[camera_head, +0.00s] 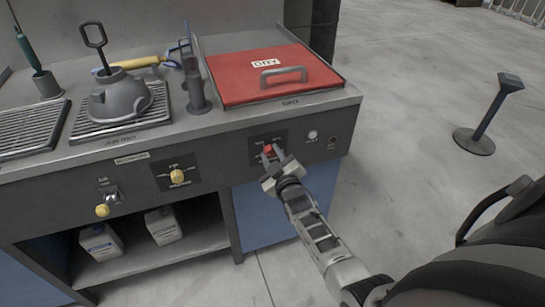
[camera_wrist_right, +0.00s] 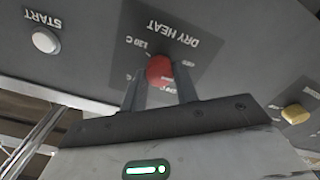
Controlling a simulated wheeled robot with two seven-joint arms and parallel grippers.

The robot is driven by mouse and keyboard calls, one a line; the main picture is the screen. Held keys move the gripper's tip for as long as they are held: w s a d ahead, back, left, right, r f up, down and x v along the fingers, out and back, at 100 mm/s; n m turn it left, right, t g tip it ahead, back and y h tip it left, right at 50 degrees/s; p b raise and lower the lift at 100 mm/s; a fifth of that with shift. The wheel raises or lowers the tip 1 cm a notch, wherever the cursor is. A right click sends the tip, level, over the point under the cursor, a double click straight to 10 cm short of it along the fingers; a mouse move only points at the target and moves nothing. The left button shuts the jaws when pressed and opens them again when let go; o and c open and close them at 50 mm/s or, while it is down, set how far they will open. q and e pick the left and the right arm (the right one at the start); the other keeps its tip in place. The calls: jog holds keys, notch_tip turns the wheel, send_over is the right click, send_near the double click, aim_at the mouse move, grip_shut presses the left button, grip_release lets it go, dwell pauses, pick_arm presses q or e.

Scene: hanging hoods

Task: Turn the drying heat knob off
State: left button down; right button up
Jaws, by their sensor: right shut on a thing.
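The drying heat knob is a red round knob (camera_head: 268,149) on a dark plate on the front panel of the bench, below the red lid. It also shows in the right wrist view (camera_wrist_right: 160,70), under the words "DRY HEAT", with temperature marks partly hidden around it. My right gripper (camera_head: 270,156) reaches the knob from the front and is shut on it, one finger on each side. In the right wrist view the fingers (camera_wrist_right: 161,88) flank the knob. The knob's exact pointer setting cannot be read. My left gripper is not in view.
A white start button (camera_head: 312,135) is right of the knob. A yellow knob (camera_head: 177,176) and a yellow-tipped tap (camera_head: 103,210) are to the left. A red lid (camera_head: 270,75) covers the bench's right top. White jugs (camera_head: 163,225) stand on the lower shelf. A post (camera_head: 488,115) stands right on open floor.

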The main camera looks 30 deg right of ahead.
jog(key=n, duration=0.2)
jog(key=shift+f+n, duration=0.1)
jog(key=shift+n, duration=0.2)
pick_arm(q)
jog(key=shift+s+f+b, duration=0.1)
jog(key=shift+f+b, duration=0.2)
jog(key=shift+b, duration=0.25)
pick_arm(e)
jog(key=shift+n, duration=1.1)
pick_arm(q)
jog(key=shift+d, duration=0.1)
pick_arm(e)
jog(key=shift+n, duration=0.3)
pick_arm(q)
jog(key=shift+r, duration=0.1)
pick_arm(e)
jog(key=o, duration=1)
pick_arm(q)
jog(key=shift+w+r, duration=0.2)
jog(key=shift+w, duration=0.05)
